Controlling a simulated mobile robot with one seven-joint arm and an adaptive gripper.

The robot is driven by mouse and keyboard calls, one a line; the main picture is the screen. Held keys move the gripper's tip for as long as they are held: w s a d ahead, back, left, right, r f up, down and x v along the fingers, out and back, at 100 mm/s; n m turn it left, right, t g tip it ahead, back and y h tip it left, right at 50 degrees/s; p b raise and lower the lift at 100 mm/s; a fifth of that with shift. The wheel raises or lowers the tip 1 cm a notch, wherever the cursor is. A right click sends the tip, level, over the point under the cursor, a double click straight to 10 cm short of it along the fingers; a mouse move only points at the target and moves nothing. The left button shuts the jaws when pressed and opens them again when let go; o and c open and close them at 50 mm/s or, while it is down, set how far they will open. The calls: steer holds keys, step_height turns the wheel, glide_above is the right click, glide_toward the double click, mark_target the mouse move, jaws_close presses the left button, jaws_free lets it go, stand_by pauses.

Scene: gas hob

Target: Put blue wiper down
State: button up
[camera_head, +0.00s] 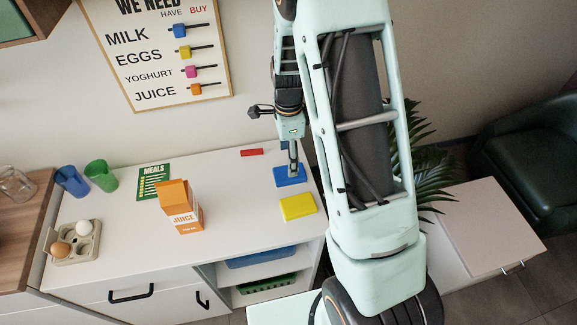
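The blue wiper (284,180) is a flat blue rectangle at the right part of the white counter. It looks flat on the counter or just above it; I cannot tell if there is a gap. My gripper (292,171) points straight down over its middle, with the fingertips at its upper face. The fingers look close together and cover a little of the wiper. The view is too small to tell whether they grip it.
A yellow wiper (298,207) lies just in front of the blue one, and a red block (252,152) behind it. An orange juice carton (181,207) stands to the left. Farther left are a green menu card (154,182), cups (101,175) and an egg tray (75,247).

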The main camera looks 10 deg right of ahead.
step_height(320, 180, up, 5)
steer(key=shift+f, duration=0.1)
stand_by(0.6)
